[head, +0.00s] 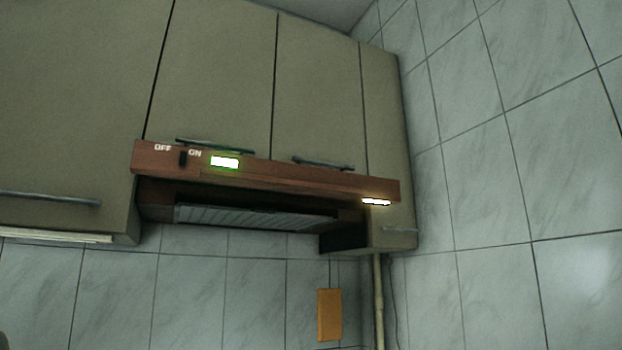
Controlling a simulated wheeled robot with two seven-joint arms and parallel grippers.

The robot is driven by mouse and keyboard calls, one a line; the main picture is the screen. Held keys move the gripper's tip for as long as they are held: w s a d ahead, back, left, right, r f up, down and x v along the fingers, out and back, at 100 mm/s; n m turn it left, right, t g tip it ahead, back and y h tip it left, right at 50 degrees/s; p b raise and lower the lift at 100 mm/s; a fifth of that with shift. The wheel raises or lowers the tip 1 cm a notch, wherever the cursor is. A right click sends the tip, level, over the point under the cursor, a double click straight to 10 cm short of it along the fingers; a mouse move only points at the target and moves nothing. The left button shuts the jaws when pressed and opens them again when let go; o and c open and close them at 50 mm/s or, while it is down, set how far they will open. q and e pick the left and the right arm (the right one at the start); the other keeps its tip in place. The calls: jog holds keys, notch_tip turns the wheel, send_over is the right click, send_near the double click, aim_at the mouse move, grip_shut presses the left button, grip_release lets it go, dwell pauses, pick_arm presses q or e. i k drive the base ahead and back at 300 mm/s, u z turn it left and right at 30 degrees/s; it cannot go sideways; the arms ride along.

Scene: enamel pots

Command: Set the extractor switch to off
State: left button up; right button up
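The extractor hood (300,182) has a brown wooden front and hangs under beige wall cabinets in the head view. Its small dark switch (183,158) sits near the left end of the front, between the white labels OFF on the left and ON on the right. The lever is small, and I cannot tell for sure which way it is set. A bright green-edged indicator (225,162) glows just right of the ON label.
Cabinet doors (210,80) with bar handles sit above and left of the hood. A lit lamp (376,202) shows at the hood's right end. An orange board (329,314) hangs on the tiled wall, beside a vertical pipe (379,300). The space before the hood looks clear.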

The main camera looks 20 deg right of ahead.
aim_at(181, 158)
jog(key=z, duration=2.6)
jog(key=i, duration=0.65)
jog(key=u, duration=2.8)
